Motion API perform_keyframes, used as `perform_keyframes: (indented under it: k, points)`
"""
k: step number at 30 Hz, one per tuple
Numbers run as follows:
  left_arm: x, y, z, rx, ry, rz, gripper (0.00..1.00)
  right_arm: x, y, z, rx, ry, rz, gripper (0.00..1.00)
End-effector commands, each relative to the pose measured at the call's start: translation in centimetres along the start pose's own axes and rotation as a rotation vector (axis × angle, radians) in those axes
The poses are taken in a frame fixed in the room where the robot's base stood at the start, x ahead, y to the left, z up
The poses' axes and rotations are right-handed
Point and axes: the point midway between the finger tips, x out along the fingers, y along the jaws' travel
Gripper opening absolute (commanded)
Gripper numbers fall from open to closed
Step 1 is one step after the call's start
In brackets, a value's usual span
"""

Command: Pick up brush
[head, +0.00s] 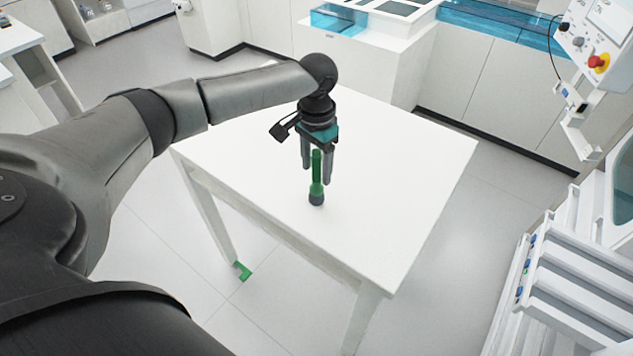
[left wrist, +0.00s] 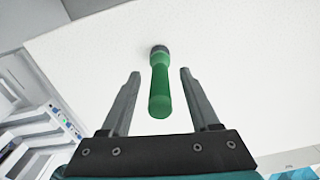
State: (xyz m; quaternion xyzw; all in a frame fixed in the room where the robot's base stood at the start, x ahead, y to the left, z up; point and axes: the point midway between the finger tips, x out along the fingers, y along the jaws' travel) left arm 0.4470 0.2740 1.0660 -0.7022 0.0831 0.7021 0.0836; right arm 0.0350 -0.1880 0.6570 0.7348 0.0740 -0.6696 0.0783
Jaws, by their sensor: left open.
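The brush (head: 316,188) has a green handle and a dark grey end. It stands upright on the white table (head: 400,165), dark end down. My left gripper (head: 317,172) points down over the table with its fingers about the upper part of the handle. In the left wrist view the brush (left wrist: 160,88) shows between the two spread fingers of the left gripper (left wrist: 160,73), with a gap on each side. The left gripper is open and holds nothing. My right gripper is not in view.
The rest of the tabletop is bare. A small green piece (head: 243,271) is on the floor by a table leg. White cabinets (head: 500,85) stand behind, and a white rack (head: 575,285) stands at the right.

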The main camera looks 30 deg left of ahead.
Motion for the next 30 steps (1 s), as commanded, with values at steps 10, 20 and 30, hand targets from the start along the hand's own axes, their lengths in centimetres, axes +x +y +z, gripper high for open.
perform_keyframes:
  k: [10, 20, 30]
  points:
    - [0.00, 0.00, 0.00, 0.000, 0.000, 0.000, 0.45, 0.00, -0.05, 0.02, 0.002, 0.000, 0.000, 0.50]
    - [-0.03, -0.01, -0.01, 0.000, 0.000, 0.000, 0.08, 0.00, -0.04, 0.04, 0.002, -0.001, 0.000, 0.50]
    - [-0.04, -0.02, -0.01, 0.000, 0.000, 0.000, 0.00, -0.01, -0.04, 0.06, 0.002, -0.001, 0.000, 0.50]
